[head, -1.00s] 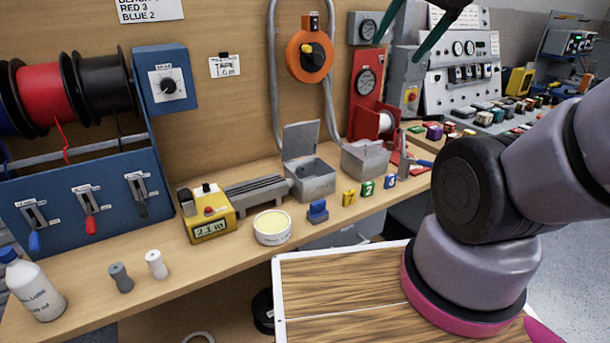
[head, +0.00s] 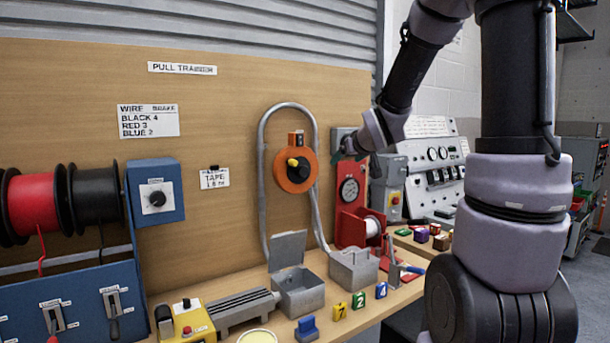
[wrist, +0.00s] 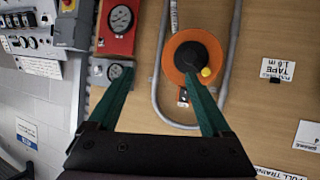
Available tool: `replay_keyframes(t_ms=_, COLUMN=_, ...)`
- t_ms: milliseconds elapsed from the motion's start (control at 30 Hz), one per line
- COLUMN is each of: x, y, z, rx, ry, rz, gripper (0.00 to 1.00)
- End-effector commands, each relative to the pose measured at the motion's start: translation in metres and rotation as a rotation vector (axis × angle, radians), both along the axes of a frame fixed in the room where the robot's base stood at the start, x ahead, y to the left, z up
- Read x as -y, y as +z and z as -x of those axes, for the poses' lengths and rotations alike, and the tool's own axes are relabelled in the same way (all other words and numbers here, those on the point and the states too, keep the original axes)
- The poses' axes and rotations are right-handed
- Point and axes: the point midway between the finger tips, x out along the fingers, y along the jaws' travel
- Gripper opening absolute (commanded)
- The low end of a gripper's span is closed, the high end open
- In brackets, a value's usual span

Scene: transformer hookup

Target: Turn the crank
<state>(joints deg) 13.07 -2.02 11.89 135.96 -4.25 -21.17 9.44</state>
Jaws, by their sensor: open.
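The crank is an orange disc (head: 283,180) with a dark hub and a yellow knob (head: 293,162), mounted on the upright wooden board. In the wrist view the orange disc (wrist: 177,52) lies right of centre, with its yellow knob (wrist: 206,72) at its lower right. My gripper (wrist: 160,75) is open and empty, its two green fingers spread apart.
A grey conduit loop (head: 263,190) runs around the crank. A red panel with a gauge (head: 349,189) stands to its right.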

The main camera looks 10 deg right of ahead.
Motion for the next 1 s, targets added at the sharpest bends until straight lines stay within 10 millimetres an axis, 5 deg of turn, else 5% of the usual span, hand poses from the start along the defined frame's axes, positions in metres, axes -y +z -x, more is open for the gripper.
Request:
replay_keyframes(t_ms=200, x=-0.021, y=-0.046, z=-0.067, rx=0.203, ry=0.190, rz=0.014, gripper=0.83)
replay_keyframes(t_ms=400, x=-0.040, y=-0.070, z=-0.089, rx=0.376, ry=0.318, rz=-0.025, gripper=0.83)
replay_keyframes(t_ms=667, x=-0.051, y=-0.075, z=-0.096, rx=0.458, ry=0.368, rz=-0.048, gripper=0.83)
replay_keyframes(t_ms=1000, x=-0.073, y=-0.075, z=-0.149, rx=0.458, ry=0.368, rz=-0.046, gripper=0.83)
